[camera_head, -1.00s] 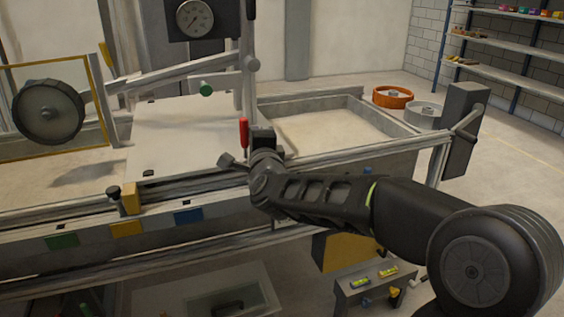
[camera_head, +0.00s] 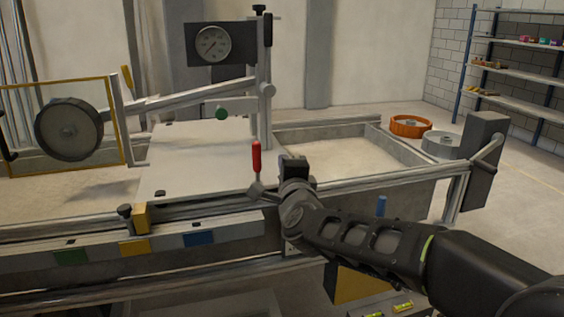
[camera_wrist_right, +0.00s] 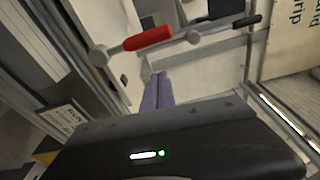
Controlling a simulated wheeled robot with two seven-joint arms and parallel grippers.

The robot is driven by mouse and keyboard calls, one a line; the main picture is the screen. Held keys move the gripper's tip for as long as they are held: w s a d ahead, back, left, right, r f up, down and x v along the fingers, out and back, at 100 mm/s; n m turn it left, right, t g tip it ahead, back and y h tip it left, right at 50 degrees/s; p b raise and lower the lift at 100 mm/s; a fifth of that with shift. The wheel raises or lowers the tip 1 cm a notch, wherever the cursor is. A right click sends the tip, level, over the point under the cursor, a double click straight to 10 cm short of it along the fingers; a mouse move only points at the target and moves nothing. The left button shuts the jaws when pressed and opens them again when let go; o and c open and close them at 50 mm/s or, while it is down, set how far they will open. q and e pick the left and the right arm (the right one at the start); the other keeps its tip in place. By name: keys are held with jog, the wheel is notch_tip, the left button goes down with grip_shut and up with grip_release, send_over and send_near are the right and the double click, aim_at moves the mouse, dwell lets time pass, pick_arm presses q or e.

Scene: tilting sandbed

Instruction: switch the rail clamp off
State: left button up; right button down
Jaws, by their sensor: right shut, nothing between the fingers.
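The rail clamp appears to be the red-handled lever (camera_head: 256,156) at the front rail of the bench. Its handle stands upright in the head view. In the right wrist view the red handle (camera_wrist_right: 148,38) lies across the top, with a round metal end at its left. My right gripper (camera_wrist_right: 157,90) is shut and empty, its purple fingers together, pointing toward the handle with a visible gap in that picture. In the head view my right wrist is just right of the lever, and the fingers are hard to make out. My left gripper is not in view.
A yellow block with a black knob (camera_head: 141,217) sits on the front rail (camera_head: 200,212) to the left. A dial gauge (camera_head: 212,43) and a weighted beam (camera_head: 185,97) stand behind. The sand tray (camera_head: 335,157) lies to the right.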

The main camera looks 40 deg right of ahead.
jog(key=v, duration=0.5)
jog(key=shift+s+f, duration=0.15)
jog(key=shift+s, duration=0.1)
